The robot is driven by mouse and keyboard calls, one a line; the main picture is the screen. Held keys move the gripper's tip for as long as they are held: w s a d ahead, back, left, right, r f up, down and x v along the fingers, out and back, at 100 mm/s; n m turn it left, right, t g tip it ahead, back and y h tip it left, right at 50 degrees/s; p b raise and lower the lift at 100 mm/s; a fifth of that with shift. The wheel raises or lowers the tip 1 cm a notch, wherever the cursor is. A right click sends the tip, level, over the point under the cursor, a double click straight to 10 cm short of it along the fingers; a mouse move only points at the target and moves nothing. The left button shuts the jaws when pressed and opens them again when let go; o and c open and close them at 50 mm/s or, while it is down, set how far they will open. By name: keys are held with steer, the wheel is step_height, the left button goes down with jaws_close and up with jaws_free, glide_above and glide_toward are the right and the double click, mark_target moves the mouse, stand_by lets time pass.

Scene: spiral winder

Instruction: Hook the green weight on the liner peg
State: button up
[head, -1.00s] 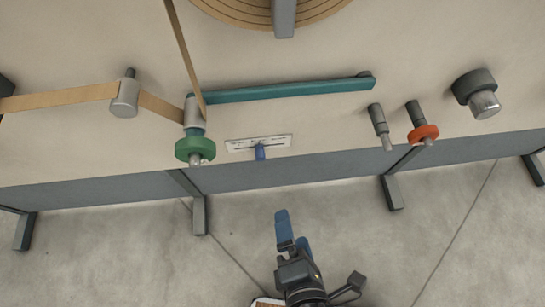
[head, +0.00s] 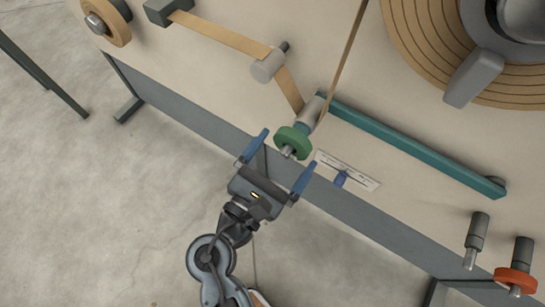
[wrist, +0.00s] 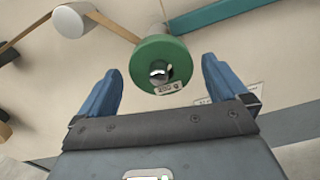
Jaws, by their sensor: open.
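The green weight (head: 292,142) is a thick ring on the stub at the roller end of the teal arm (head: 410,145). In the wrist view the green weight (wrist: 150,52) shows face-on with a "200 g" tag below its centre. My gripper (head: 288,149) is open, its blue fingers on either side of the weight. In the wrist view my gripper (wrist: 161,66) has nothing between its fingers but the view of the weight; contact cannot be seen. A bare grey peg (head: 476,235) sticks out at lower right; no label shows whether it is the liner peg.
An orange ring (head: 515,281) hangs on a peg beside the bare one. Tan strip runs over a grey roller (head: 268,65). Open floor lies below the panel.

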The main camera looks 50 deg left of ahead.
steer(key=shift+x, duration=1.5)
steer(key=c, duration=1.7)
steer(key=shift+s, duration=0.1)
